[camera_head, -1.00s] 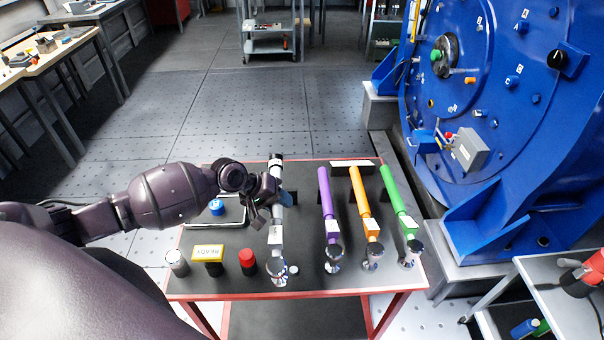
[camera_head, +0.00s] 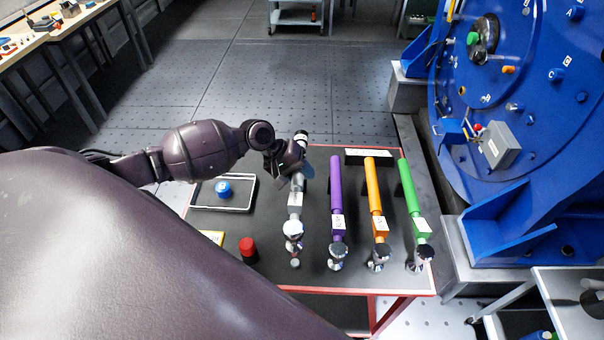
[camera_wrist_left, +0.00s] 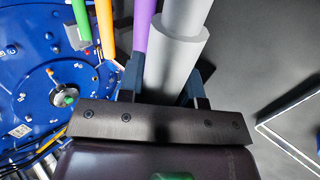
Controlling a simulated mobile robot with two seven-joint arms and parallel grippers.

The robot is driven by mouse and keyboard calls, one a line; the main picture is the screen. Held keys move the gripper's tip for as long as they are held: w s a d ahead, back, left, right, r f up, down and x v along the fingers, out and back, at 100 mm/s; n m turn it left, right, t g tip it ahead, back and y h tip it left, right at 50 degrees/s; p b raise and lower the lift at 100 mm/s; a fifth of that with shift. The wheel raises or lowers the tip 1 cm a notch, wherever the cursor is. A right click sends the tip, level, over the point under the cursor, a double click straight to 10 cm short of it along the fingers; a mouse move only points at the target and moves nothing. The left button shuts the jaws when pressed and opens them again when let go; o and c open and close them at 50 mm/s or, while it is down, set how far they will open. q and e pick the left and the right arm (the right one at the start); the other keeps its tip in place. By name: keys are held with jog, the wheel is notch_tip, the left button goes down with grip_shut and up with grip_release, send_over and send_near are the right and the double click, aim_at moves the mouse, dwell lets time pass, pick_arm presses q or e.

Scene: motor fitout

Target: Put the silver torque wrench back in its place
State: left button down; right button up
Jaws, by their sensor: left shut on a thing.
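The silver torque wrench (camera_head: 295,200) is over the red-edged table, left of the purple wrench (camera_head: 336,190). Its chrome head (camera_head: 293,229) points toward the front edge. My left gripper (camera_head: 291,172) is shut around its grey handle near the far end. In the left wrist view the grey handle (camera_wrist_left: 178,55) passes between the two dark fingers (camera_wrist_left: 165,88). The wrench seems held a little above the black top, but the gap is hard to judge. Orange (camera_head: 373,190) and green (camera_head: 409,190) wrenches lie farther right, roughly parallel. My right gripper is not in view.
A tray (camera_head: 237,208) with a blue-topped item (camera_head: 223,189) lies on the left of the table. A red-capped item (camera_head: 249,250) and a partly hidden yellow box (camera_head: 211,237) stand in front. A small white label stand (camera_head: 369,153) is behind the wrenches. The blue machine (camera_head: 540,150) stands right.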

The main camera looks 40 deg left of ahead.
aim_at(302, 181)
pick_arm(q)
notch_tip(302, 181, down, 6)
jog(key=b, duration=0.3)
jog(key=shift+r, duration=0.2)
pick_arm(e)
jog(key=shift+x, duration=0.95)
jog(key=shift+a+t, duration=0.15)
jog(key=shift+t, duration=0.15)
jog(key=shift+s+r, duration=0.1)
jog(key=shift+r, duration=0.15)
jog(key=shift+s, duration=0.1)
pick_arm(q)
jog(key=shift+p, duration=0.85)
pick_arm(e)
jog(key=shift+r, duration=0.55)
